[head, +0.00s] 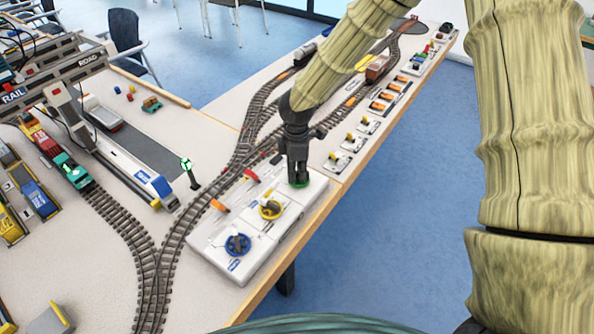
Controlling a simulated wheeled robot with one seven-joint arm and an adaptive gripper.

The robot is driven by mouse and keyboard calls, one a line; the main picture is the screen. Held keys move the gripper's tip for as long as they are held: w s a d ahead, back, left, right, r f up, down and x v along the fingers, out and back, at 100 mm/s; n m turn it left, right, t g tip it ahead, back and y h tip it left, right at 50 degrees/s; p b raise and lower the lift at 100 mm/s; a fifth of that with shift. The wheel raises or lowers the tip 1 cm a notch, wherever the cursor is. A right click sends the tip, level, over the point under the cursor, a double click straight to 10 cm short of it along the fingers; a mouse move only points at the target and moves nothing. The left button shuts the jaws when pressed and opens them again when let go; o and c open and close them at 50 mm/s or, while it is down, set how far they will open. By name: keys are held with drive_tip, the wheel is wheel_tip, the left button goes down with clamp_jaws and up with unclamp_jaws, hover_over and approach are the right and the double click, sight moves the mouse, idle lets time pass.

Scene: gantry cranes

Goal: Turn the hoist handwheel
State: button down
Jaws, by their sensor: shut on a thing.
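A white control box (222,255) at the table's front edge carries three handwheels in a row. The blue handwheel (238,245) is nearest, and the yellow handwheel (270,209) is in the middle. The green handwheel (299,184) is at the far end, mostly hidden by my gripper; only part of its rim shows. My gripper (298,178) points down and is shut on the green handwheel. The labels on the box are too small to read, so I cannot tell which wheel is marked hoist.
An orange lever (219,206) and a red lever (252,176) stand on the box's back side. Model tracks (178,236) curve behind it, with a green signal (188,170) beside them. The gantry crane (62,80) stands at left. Several yellow-knobbed switches (350,140) line the edge beyond.

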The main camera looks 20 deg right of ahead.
drive_tip(key=m+p, duration=0.1)
drive_tip(key=m, duration=0.5)
drive_tip(key=shift+w, duration=0.15)
drive_tip(key=m+p, duration=0.1)
drive_tip(key=m, duration=0.5)
drive_tip(key=shift+w+d+p, duration=0.15)
drive_tip(key=shift+d+p, duration=0.05)
drive_tip(key=shift+p, duration=0.15)
drive_tip(key=c, duration=1.5)
unclamp_jaws()
drive_tip(key=shift+r, duration=0.1)
wheel_tip(320, 180, up, 12)
drive_tip(key=shift+f, duration=0.1)
